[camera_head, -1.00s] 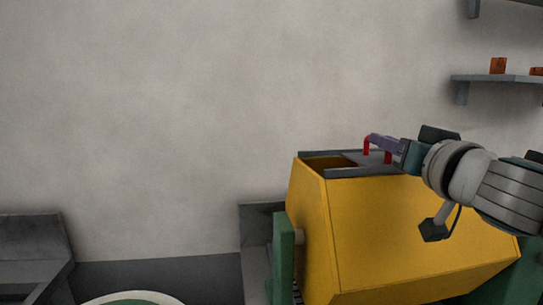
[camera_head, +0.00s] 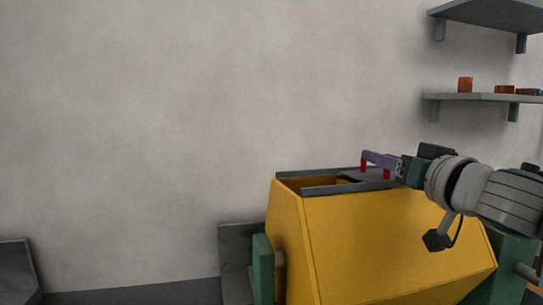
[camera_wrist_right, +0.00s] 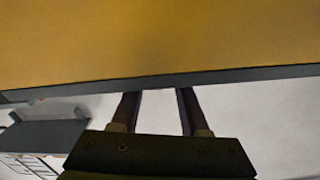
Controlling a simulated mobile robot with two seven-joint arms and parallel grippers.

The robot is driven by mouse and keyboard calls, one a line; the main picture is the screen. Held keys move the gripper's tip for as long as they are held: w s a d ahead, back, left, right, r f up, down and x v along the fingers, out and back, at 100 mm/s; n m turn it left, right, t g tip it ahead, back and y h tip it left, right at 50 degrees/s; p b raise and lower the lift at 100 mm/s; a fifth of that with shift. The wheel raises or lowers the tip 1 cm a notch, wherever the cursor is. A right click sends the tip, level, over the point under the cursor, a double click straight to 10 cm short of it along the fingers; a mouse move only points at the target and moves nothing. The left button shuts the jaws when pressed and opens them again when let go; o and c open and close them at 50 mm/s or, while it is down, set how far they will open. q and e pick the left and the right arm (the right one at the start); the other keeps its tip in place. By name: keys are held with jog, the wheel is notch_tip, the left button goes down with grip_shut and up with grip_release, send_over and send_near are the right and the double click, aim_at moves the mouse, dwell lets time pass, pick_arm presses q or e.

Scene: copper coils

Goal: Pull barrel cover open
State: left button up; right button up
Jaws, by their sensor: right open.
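The yellow barrel (camera_head: 385,240) stands at the right in the head view. Its dark grey cover (camera_head: 350,178) lies between rails on top, with an opening on the left. A red handle (camera_head: 387,173) rises from the cover, with a purplish bar across its top. My right gripper (camera_head: 393,164) reaches in from the right at the handle and is open. In the right wrist view its fingers (camera_wrist_right: 160,92) are apart, beside the barrel's grey edge and yellow side. The handle does not show there, so contact is unclear. My left gripper is not in view.
Grey wall shelves (camera_head: 480,97) with small orange-brown items are at the upper right. Green supports (camera_head: 263,270) flank the barrel. A grey structure (camera_head: 15,270) is at the lower left. The wall area left of the barrel is clear.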

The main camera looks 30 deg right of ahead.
jog(key=b+v, duration=0.1)
jog(key=v, duration=0.9)
dwell(0.5)
